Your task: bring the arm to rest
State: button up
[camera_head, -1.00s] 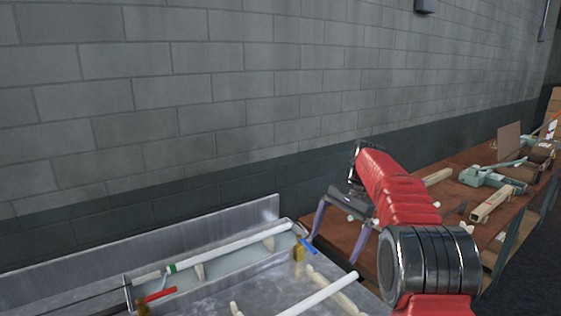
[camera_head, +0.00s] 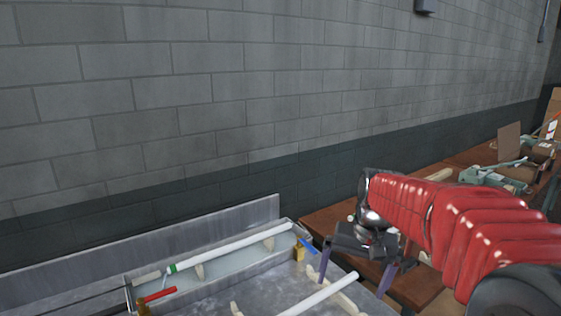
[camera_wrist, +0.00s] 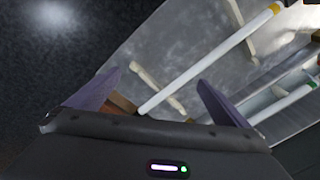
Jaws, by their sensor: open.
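My gripper (camera_head: 355,272) is at the right end of the metal bench (camera_head: 215,298) in the head view, with its two purple-grey fingers apart and nothing between them. In the wrist view my gripper (camera_wrist: 155,100) also shows spread fingers, with the bench beyond them. A white tube (camera_head: 320,295) lies on pale supports at the front of the bench, and it crosses the wrist view (camera_wrist: 205,62) past the fingertips. I cannot tell how far above the tube the fingers are. My red-covered arm comes in from the right.
A second white tube (camera_head: 225,246) lies along a shallow trough at the back, near red-handled (camera_head: 160,294) and blue-handled (camera_head: 308,247) parts. A brown table (camera_head: 330,219) with tools (camera_head: 490,175) stands behind my arm. A grey block wall (camera_head: 240,90) closes off the back.

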jog(key=s+r+n+t+h, duration=0.1)
jog(key=s+n+t, duration=0.2)
jog(key=s, duration=1.9)
jog(key=shift+a+r+t, duration=0.25)
jog(key=shift+a+t, duration=0.2)
jog(key=shift+t, duration=0.25)
jog(key=shift+c, duration=0.4)
